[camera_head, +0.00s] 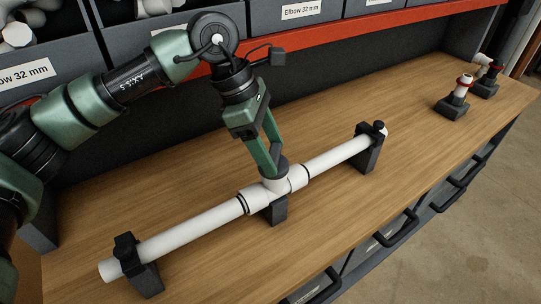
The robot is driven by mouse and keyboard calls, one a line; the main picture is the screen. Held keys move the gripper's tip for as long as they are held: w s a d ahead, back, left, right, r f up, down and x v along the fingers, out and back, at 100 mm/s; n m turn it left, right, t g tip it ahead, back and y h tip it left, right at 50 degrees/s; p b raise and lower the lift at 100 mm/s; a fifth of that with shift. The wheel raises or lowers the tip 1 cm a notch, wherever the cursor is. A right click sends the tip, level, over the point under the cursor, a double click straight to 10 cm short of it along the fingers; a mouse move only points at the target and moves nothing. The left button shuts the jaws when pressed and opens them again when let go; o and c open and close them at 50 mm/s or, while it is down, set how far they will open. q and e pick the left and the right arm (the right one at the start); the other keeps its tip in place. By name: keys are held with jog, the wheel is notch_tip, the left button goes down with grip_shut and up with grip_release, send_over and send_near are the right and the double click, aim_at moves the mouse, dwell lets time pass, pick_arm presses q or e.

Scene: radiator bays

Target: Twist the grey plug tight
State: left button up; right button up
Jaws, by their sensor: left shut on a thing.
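My left gripper (265,155) points down over the middle of the bench, with its two green fingers closed on the grey plug (274,167). The plug sits at the top opening of a white tee fitting (273,184). The fingers partly cover the plug, and I cannot tell how deep it sits in the tee. White pipes run from both sides of the tee, one to the left (185,231) and one to the right (335,157). My right gripper does not show.
Black stands hold the pipe at the left end (143,277), under the tee (275,211) and at the right end (370,153). Two small white fittings with red rings stand in black holders at the far right, the nearer one here (458,92). Labelled bins (297,13) line the back. The wooden bench top (400,190) is otherwise clear.

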pick_arm(q)
jog(key=m+g, duration=0.1)
jog(key=m, duration=0.1)
jog(key=m+b, duration=0.1)
jog(key=m, duration=0.1)
jog(key=shift+w+d+m+g+y, duration=0.1)
jog(key=shift+w+m+g+y, duration=0.05)
jog(key=shift+m+g+y, duration=0.2)
jog(key=m+g+y, duration=0.1)
jog(key=m, duration=0.3)
jog(key=shift+w+r+m, duration=0.1)
jog(key=shift+m, duration=0.25)
jog(key=shift+y, duration=0.25)
jog(key=o, duration=1.4)
jog(key=v, duration=0.7)
jog(key=shift+w+r, duration=0.15)
jog(key=shift+r, duration=0.15)
